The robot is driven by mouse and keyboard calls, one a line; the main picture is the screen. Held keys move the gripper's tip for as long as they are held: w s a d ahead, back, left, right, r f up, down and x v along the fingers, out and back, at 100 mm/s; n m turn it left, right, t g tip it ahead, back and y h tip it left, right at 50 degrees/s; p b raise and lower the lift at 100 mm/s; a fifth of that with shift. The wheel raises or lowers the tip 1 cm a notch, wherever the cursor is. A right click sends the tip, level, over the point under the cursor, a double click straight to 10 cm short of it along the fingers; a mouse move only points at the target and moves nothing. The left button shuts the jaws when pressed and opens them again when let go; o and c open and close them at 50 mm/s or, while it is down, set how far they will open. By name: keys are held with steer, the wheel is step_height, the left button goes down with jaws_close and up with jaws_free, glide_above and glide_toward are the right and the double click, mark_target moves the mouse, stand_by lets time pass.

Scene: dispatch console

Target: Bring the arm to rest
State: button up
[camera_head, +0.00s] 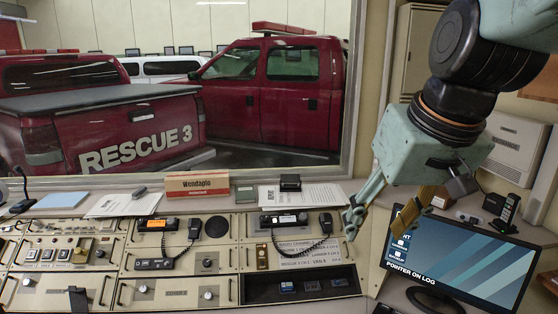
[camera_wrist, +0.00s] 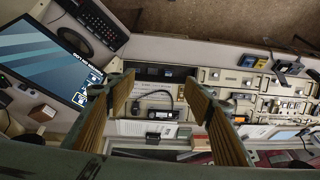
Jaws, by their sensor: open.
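My gripper (camera_head: 388,222) hangs from my arm at the right of the head view, in the air in front of the console and left of the monitor's upper part. Its two fingers are spread apart with nothing between them. In the wrist view my gripper (camera_wrist: 165,88) shows both tan finger pads wide apart, with the console seen below through the gap. My arm comes down from the top right of the head view. No part of the gripper visibly touches anything.
The console (camera_head: 110,262) carries radios with corded handsets (camera_head: 195,228). A monitor (camera_head: 462,262) stands at the right, close to my gripper in the picture. A phone (camera_head: 508,210) is behind it.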

steer(key=s+d+f, duration=0.1)
steer(key=s, duration=0.9)
steer(key=s+d+f+h+b, duration=0.1)
steer(key=s+d+f, duration=0.1)
steer(key=s, duration=0.8)
steer(key=shift+s+f+m+g, duration=0.25)
steer(key=shift+s+m+g, duration=0.05)
steer(key=shift+s+m, duration=0.1)
steer(key=shift+w+f, duration=0.1)
steer(key=shift+w, duration=0.1)
stand_by(0.4)
